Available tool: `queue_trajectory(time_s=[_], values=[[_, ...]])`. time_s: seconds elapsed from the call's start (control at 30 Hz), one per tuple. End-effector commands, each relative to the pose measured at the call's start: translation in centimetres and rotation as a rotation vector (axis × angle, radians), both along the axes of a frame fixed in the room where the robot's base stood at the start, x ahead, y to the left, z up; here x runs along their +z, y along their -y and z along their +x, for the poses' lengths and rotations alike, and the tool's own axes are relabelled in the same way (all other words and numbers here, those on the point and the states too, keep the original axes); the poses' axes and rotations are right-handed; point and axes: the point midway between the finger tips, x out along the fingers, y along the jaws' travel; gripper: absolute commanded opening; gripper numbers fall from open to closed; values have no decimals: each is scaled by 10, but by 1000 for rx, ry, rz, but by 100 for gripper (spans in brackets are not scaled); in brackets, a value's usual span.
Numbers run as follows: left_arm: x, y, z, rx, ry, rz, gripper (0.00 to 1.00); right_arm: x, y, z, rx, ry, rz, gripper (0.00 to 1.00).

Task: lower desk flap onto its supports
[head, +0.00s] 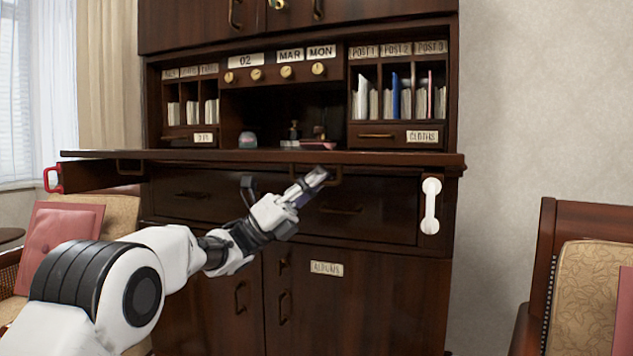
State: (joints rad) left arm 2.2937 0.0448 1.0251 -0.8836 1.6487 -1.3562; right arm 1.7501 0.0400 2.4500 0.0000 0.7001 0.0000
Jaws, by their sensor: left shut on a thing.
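The dark wooden desk flap (250,155) shows nearly edge-on across the secretary desk, about level, with its edge toward me. A white handle (431,206) stands under the right end; how far that side's support reaches out is unclear. Whether the flap touches the supports is hard to tell. My right gripper is out of view.
Behind the flap are pigeonholes with papers (395,100), a date display (290,55) and small items on the desk floor. Drawers and doors (355,290) lie below. A chair (570,280) stands at right, and another with a pink cushion (60,235) at left.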

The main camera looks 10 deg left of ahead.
Motion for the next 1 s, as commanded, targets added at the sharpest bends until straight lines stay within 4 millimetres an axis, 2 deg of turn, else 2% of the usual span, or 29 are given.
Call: queue_trajectory(time_s=[0.07, 0.17, 0.2, 0.73, 0.87, 1.0], values=[[3, 0, -1, -2, 6, -2, 0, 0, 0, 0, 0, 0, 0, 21], [3, 0, -1, -1, 7, -2, 34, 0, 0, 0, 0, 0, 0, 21], [3, 0, -1, -1, 7, -2, 36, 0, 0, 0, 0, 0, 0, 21], [1, -4, -1, 1, 4, -4, 36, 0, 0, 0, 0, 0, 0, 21], [-13, -19, -3, 2, 1, -4, 36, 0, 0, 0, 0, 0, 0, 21], [-37, -45, -8, 2, -1, -5, 36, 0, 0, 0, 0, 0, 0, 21]])
